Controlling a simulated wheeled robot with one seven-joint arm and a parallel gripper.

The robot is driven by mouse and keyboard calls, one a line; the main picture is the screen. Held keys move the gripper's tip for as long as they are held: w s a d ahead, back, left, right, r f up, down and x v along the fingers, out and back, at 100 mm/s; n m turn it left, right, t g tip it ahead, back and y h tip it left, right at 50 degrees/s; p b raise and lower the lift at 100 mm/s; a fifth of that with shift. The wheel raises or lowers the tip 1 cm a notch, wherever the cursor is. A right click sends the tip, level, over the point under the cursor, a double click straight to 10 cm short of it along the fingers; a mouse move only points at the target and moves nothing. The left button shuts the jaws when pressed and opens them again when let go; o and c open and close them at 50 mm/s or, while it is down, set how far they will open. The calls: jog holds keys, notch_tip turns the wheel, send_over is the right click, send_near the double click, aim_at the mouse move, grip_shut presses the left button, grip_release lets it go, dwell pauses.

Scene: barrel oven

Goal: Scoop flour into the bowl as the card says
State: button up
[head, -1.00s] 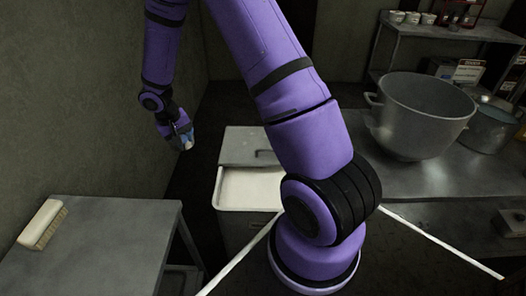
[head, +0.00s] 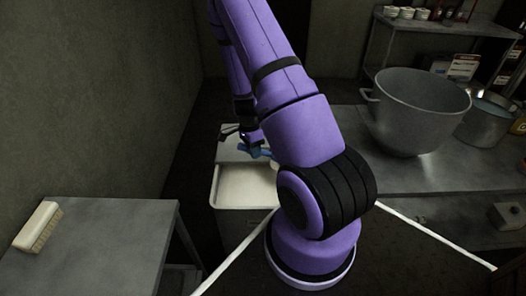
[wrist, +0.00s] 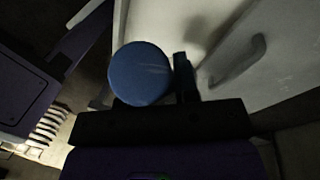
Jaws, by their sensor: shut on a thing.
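My gripper (head: 249,138) is above the back part of the flour bin, partly behind my own arm. It is shut on a blue thing (head: 257,152), probably the scoop. In the wrist view a round blue end (wrist: 140,74) shows beside a dark finger; the rest of it is hidden. The bin (head: 214,190) stands open at the front, with pale flour (head: 246,184) inside. A large grey metal bowl (head: 420,112) stands on the steel table at the right, far from my gripper. I cannot make out the card's writing.
A smaller metal pot (head: 484,122) stands right of the bowl. A brush (head: 38,227) lies on the left table (head: 110,235). A shelf (head: 440,30) with small tubs is behind. The wall (head: 90,90) is close on the left.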

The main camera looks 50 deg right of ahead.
aim_at(263, 152)
jog(key=shift+s+d+f+m, duration=0.15)
jog(key=shift+s+d+m, duration=0.4)
jog(key=shift+d, duration=0.05)
jog(key=shift+s+d+f+m, duration=0.15)
jog(key=shift+s+d+m, duration=0.4)
jog(key=shift+d, duration=0.05)
jog(key=shift+s+d+f, duration=0.1)
jog(key=shift+s+f, duration=0.05)
jog(key=shift+f, duration=0.15)
jog(key=w+d+x, duration=0.1)
jog(key=w+x, duration=0.2)
jog(key=x, duration=1.4)
jog(key=shift+w+f, duration=0.15)
jog(key=shift+f, duration=0.55)
jog(key=shift+d, duration=0.1)
jog(key=shift+x, duration=0.8)
jog(key=shift+w+f, duration=0.15)
jog(key=shift+f, duration=0.1)
jog(key=shift+f, duration=0.3)
